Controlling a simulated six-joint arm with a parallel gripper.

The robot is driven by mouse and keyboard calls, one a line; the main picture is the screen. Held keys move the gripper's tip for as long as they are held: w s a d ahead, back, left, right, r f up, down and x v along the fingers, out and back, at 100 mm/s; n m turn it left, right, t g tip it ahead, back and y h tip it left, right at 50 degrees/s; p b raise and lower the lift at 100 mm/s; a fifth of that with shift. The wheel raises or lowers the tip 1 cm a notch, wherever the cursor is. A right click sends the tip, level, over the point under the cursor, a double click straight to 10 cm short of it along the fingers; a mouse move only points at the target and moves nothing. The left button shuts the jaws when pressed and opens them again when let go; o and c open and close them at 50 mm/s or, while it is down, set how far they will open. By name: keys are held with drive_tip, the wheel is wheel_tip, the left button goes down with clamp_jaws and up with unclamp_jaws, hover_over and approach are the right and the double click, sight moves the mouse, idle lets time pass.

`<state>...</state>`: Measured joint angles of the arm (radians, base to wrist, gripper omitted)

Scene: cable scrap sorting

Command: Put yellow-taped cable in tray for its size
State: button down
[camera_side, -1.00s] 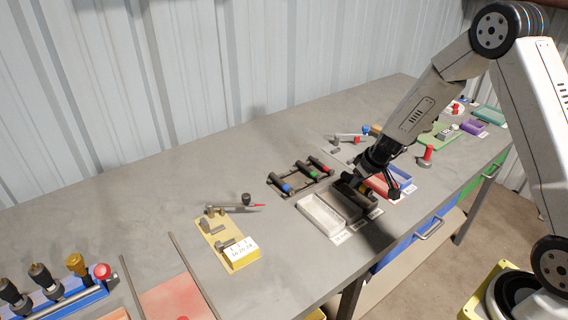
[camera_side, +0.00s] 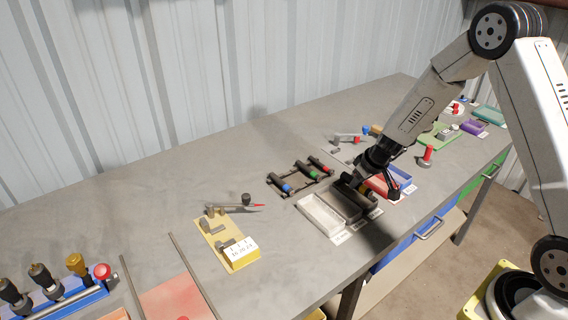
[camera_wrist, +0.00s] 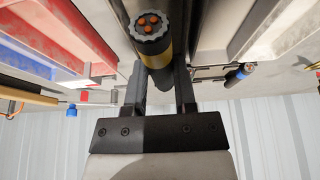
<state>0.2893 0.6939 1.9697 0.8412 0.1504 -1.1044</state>
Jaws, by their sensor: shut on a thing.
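The yellow-taped cable (camera_wrist: 156,58) is black, with a yellow band and orange cores showing at its cut end. My gripper (camera_wrist: 161,88) is shut on it, one finger on each side. In the side view my gripper (camera_side: 377,180) is over the dark tray (camera_side: 347,207), in the middle of a row of trays. The cable is low at that tray; I cannot tell whether it touches the tray floor. The white tray (camera_side: 318,216) is left of the dark one, and the red tray (camera_side: 383,187) is right of it, partly hidden by my gripper.
A rack (camera_side: 287,190) with blue, green and red taped cables stands behind the trays. A blue tray (camera_side: 400,175) is beyond the red one. A yellow stand (camera_side: 228,242) is to the left. A red-topped post (camera_side: 427,154) stands to the right of my gripper.

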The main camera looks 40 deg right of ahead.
drive_tip(key=shift+f, duration=0.45)
idle(0.4)
drive_tip(key=shift+c, duration=1.6)
unclamp_jaws()
drive_tip(key=shift+r, duration=0.1)
drive_tip(key=shift+r, duration=3.4)
